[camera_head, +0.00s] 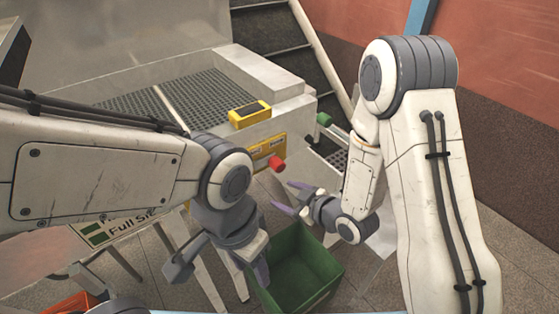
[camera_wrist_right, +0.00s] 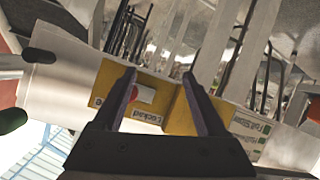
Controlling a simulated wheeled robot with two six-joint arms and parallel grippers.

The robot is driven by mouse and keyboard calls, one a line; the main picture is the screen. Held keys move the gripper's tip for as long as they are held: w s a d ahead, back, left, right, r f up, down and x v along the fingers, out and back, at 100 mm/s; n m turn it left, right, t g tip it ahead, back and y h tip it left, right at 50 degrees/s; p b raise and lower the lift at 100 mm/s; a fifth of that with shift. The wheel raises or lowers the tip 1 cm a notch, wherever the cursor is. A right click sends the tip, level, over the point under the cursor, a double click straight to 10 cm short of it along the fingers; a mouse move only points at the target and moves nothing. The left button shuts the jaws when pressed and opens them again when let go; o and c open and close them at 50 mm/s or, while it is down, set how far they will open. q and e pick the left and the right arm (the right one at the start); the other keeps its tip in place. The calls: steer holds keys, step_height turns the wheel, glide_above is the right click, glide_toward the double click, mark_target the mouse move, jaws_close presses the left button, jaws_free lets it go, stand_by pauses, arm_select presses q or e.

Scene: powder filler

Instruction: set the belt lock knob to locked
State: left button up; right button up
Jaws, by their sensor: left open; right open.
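The belt lock knob appears to be the red knob (camera_head: 276,163) sticking out from a yellow plate (camera_head: 270,147) on the machine's front. In the right wrist view the red knob (camera_wrist_right: 133,93) is partly behind a finger, beside an upside-down "Locked" label (camera_wrist_right: 148,117). Its setting cannot be made out. My right gripper (camera_head: 284,197) is open and empty, just below and right of the knob in the head view, apart from it. Its spread fingers (camera_wrist_right: 159,74) frame the yellow plate in the wrist view. My left gripper (camera_head: 221,264) is open and empty, low, left of the green bin.
A green bin (camera_head: 318,262) stands on the floor below. A green knob (camera_head: 324,119) is right of the red one. A yellow box (camera_head: 250,113) sits on the machine's top edge.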

mark_target(281, 168)
steer(key=d+r+m+t+y, duration=0.2)
steer(key=d+r+t+y, duration=0.1)
steer(key=d+t, duration=0.15)
steer(key=shift+t, duration=0.25)
steer(key=b+x, duration=0.2)
steer(key=b, duration=0.2)
steer(key=b+x, duration=0.2)
steer(key=b, duration=0.1)
steer(key=b+x, duration=0.3)
steer(key=b, duration=0.1)
steer(key=shift+s+a+f+b, duration=0.15)
steer(key=shift+s+a+b, duration=0.05)
steer(key=shift+a+b, duration=0.2)
steer(key=shift+w+a+r+p, duration=0.3)
steer(key=shift+w+a+p, duration=0.25)
steer(key=shift+w, duration=0.2)
steer(key=shift+w+a, duration=0.25)
steer(key=shift+w, duration=0.1)
steer(key=shift+f, duration=0.1)
jaws_close()
